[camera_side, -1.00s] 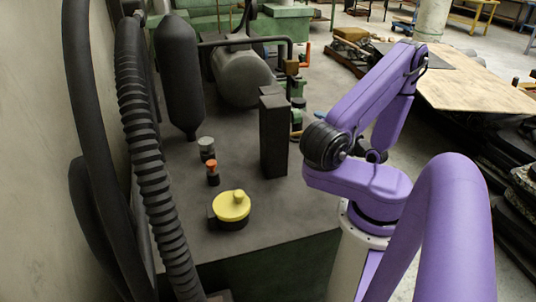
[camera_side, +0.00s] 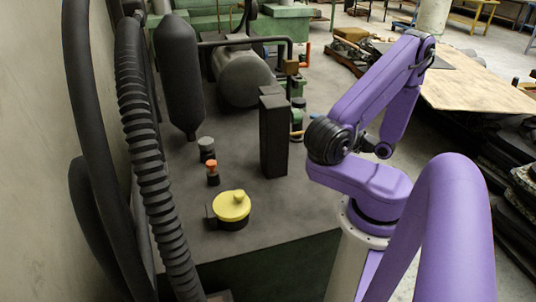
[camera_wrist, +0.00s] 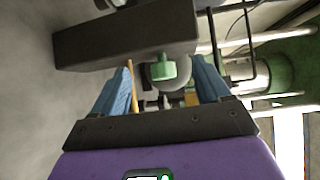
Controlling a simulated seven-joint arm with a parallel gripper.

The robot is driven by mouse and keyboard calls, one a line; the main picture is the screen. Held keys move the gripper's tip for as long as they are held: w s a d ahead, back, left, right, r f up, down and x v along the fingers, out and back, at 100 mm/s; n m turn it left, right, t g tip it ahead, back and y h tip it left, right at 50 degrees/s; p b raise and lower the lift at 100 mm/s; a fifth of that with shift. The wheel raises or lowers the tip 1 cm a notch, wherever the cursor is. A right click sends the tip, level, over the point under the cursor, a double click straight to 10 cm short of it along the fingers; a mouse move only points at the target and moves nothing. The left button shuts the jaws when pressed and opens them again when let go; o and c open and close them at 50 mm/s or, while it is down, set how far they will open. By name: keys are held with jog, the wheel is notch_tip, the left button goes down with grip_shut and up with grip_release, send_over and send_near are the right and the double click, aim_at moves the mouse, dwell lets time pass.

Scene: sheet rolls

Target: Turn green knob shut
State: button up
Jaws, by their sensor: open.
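The green knob (camera_wrist: 163,68) shows in the wrist view, a pale green round piece with a small stub on top. It lies ahead of my gripper (camera_wrist: 160,76), in the gap between the two blue fingers. The fingers are apart and neither visibly touches the knob. The distance from the fingertips to the knob is hard to tell. In the side view, small green parts (camera_side: 298,103) show behind the black upright box. My gripper is mostly hidden there by that box and my own arm.
The black upright box (camera_side: 273,135) stands close by; in the wrist view it (camera_wrist: 125,36) crosses above the left finger. A grey tank (camera_side: 243,78) and pipes (camera_side: 250,40) lie behind.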

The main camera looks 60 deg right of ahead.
jog(key=w+a+r+n+g+y, duration=0.3)
jog(key=w+a+n+g+y, duration=0.8)
jog(key=a+y, duration=0.3)
jog(key=s+a+n+g+h, duration=0.3)
jog(key=s+a+n+g, duration=0.2)
jog(key=g, duration=0.5)
jog(key=shift+a+r+n, duration=0.25)
jog(key=shift+a+n, duration=1.1)
jog(key=shift+n, duration=0.45)
jog(key=shift+s+r, duration=0.1)
